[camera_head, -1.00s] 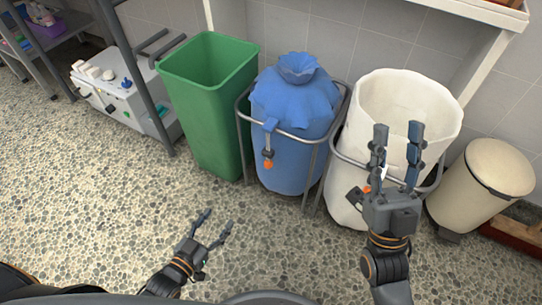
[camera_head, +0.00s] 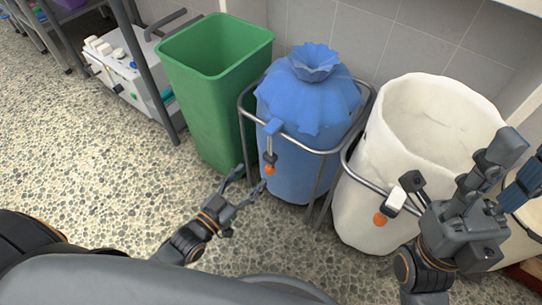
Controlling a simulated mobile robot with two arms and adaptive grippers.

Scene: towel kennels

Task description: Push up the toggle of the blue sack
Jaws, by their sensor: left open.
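The blue sack (camera_head: 305,105) hangs in a metal frame in the middle of the head view, its top gathered shut. Its small dark toggle (camera_head: 270,157) hangs on a cord at the sack's front left, with an orange ball (camera_head: 269,170) at the lower end. My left gripper (camera_head: 251,178) is open and empty, low in front of the sack. Its fingertips are just below and left of the orange ball in the picture; I cannot tell the depth gap. My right gripper (camera_head: 520,162) is open at the right edge, in front of the white sack.
A green bin (camera_head: 212,95) stands left of the blue sack. An open white sack (camera_head: 390,150) in a metal frame (camera_head: 362,178) stands to the right, with its own toggle and orange ball (camera_head: 380,219). The speckled floor at left is clear.

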